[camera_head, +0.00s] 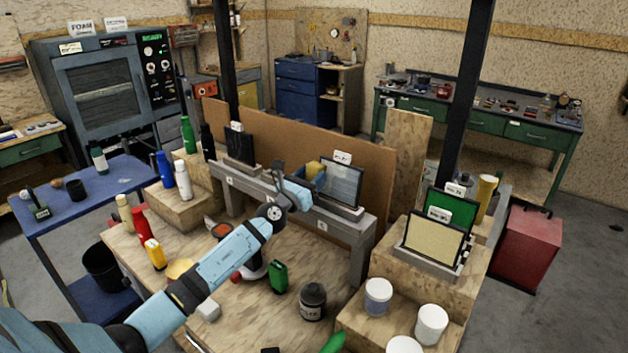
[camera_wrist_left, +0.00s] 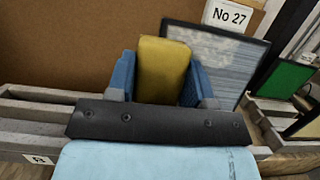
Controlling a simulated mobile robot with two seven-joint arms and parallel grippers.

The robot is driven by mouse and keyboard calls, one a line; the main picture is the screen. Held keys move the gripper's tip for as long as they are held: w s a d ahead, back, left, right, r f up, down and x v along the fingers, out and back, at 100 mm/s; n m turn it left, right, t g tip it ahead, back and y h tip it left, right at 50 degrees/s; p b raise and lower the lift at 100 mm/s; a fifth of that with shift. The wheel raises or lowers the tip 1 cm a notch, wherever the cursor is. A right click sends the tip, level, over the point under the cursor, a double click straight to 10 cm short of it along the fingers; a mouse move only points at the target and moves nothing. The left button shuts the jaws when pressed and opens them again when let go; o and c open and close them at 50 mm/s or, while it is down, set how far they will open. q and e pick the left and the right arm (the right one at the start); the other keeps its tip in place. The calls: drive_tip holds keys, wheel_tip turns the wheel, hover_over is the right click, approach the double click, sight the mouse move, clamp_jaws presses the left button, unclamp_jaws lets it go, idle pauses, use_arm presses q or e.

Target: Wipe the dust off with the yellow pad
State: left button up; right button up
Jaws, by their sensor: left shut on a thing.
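The yellow pad (camera_head: 314,168) is held between the blue fingers of my left gripper (camera_head: 306,180). In the left wrist view the pad (camera_wrist_left: 163,68) stands upright between both fingers. Just right of it a dark-framed panel (camera_head: 343,185) leans in a slot of the grey rack, with a tag reading No 27 in the wrist view (camera_wrist_left: 228,14). Its face (camera_wrist_left: 222,58) is blue-grey with pale, dust-like streaks. The pad overlaps the panel's left edge in view; I cannot tell whether they touch. My right gripper is not in view.
The grey rack (camera_head: 268,192) crosses the bench before a brown board (camera_head: 375,180). A dark panel (camera_head: 240,147) stands at left, green (camera_head: 460,212) and cream (camera_head: 432,240) panels at right. Bottles and jars, including a dark jar (camera_head: 313,300), crowd the bench below my arm.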

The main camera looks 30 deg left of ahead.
sight(359, 178)
use_arm(q)
drive_tip(key=shift+w+r+p, duration=0.1)
drive_tip(key=shift+r+p, duration=0.3)
drive_tip(key=shift+r, duration=0.35)
drive_tip(key=shift+d+p, duration=0.75)
drive_tip(key=shift+d, duration=0.55)
drive_tip(key=shift+d+p, duration=0.3)
drive_tip(key=shift+d, duration=0.6)
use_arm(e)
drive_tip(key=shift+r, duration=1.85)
use_arm(q)
drive_tip(key=shift+s+d+p, duration=0.2)
drive_tip(key=shift+d+p, duration=0.35)
drive_tip(key=shift+d, duration=0.75)
drive_tip(key=shift+s+d+p, duration=0.15)
drive_tip(key=shift+d+p, duration=0.35)
drive_tip(key=shift+d, duration=1.2)
drive_tip(key=shift+s+d+f, duration=0.1)
drive_tip(key=shift+d, duration=0.75)
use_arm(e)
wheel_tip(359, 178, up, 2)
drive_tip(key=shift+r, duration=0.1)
